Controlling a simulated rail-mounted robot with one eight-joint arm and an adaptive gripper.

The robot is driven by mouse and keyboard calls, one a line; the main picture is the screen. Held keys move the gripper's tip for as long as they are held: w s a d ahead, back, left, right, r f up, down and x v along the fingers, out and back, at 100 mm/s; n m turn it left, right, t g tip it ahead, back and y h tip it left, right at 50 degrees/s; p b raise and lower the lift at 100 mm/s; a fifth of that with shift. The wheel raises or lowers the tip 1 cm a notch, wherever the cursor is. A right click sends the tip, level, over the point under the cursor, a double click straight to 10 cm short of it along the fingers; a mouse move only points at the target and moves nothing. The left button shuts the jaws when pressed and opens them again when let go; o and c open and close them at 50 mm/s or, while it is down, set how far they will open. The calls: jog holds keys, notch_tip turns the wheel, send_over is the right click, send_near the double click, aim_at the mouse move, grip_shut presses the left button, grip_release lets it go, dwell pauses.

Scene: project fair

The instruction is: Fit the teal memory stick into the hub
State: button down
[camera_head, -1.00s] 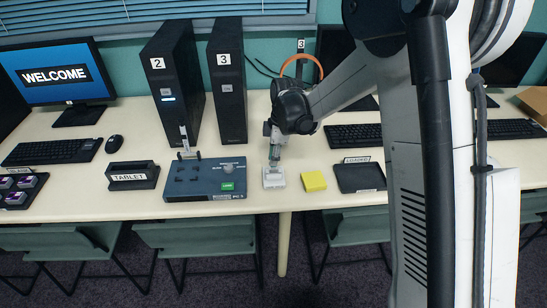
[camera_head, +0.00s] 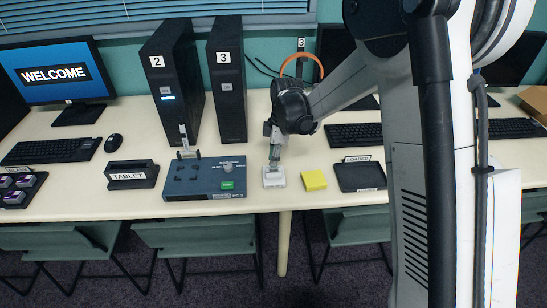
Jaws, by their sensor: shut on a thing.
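My gripper (camera_head: 273,137) points down at the middle of the table, near its front edge. It is shut on the small teal memory stick (camera_head: 275,154), which hangs below the fingers, roughly upright. The white hub (camera_head: 274,179) sits on the table directly under the stick. The stick's lower end meets or overlaps the hub's top in this view. I cannot tell whether it is in a slot, touching, or just above, since the hub's openings are too small to make out.
A blue-grey device (camera_head: 204,190) with a green label stands left of the hub. A yellow pad (camera_head: 314,181) and a dark tray labelled LOADED (camera_head: 360,178) lie to the right. Black towers (camera_head: 227,85) stand behind. The table's front edge (camera_head: 300,206) is close.

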jog(key=shift+f, duration=0.15)
jog(key=shift+f+b, duration=0.35)
jog(key=shift+b, duration=0.15)
jog(key=shift+f+b, duration=0.7)
jog(key=shift+b, duration=0.1)
dwell(0.7)
jog(key=c, duration=1.7)
grip_release()
jog(key=shift+o, duration=0.2)
jog(key=shift+r, duration=0.15)
jog(key=shift+r+p, duration=1.7)
jog(key=shift+r, duration=1.75)
